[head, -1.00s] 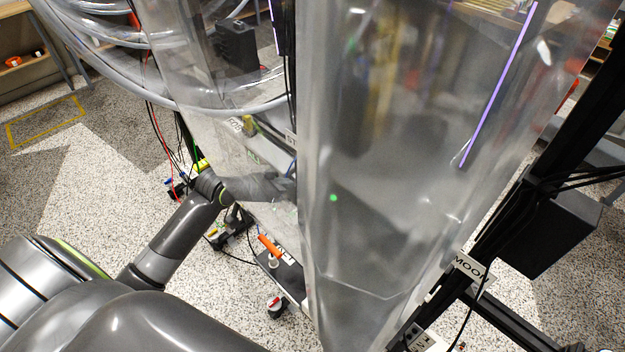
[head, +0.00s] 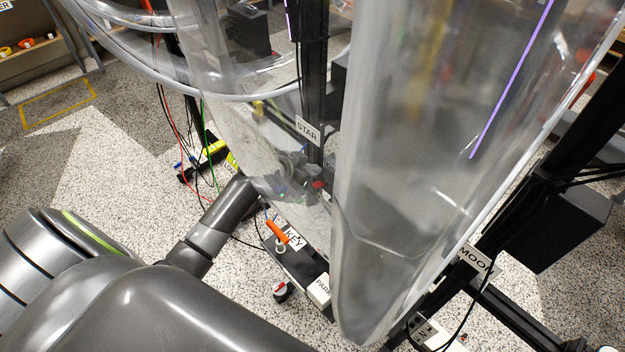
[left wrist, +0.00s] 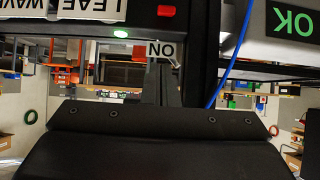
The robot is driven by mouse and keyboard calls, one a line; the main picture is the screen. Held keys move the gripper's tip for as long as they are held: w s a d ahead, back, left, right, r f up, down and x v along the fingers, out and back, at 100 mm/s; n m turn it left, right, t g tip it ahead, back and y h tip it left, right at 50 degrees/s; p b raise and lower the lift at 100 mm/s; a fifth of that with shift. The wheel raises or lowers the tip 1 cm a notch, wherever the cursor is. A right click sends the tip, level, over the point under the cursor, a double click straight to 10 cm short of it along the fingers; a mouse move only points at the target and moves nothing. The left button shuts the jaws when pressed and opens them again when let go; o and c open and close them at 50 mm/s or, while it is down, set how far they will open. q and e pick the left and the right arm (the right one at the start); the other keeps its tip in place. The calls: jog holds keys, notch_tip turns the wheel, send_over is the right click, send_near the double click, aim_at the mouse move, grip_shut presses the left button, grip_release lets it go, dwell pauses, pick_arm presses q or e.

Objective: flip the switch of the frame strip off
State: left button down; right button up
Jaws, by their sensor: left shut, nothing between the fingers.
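My left gripper (head: 308,178) shows in the head view behind the clear acrylic, low by the dark post with the STAR label. It also shows in the left wrist view, its fingers (left wrist: 160,82) shut and empty. Which name this strip bears is unclear. My right gripper is out of view.
Large clear acrylic sheets (head: 400,230) stand in front, with a MOON label (head: 477,260) at right. In the wrist view, a blue cable (left wrist: 232,55) hangs right of the fingers, beside a green OK sign (left wrist: 293,20).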

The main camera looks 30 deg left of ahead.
pick_arm(q)
jog(key=shift+x, duration=1.25)
jog(key=shift+s+a+f+p, duration=0.1)
jog(key=shift+s+f, duration=0.2)
jog(key=shift+f, duration=0.3)
jog(key=shift+s+a+f+p, duration=0.1)
jog(key=shift+s+f, duration=0.15)
jog(key=shift+f, duration=0.35)
jog(key=shift+s+a+f+p, duration=0.1)
jog(key=shift+s+f, duration=0.2)
jog(key=shift+f, duration=0.3)
jog(key=f+b, duration=0.1)
jog(key=b, duration=0.2)
jog(key=s+f+t+b, duration=0.1)
jog(key=b, duration=0.2)
jog(key=shift+s+a+t, duration=0.15)
jog(key=shift+a+t, duration=0.1)
jog(key=shift+t, duration=0.05)
jog(key=shift+r, duration=0.15)
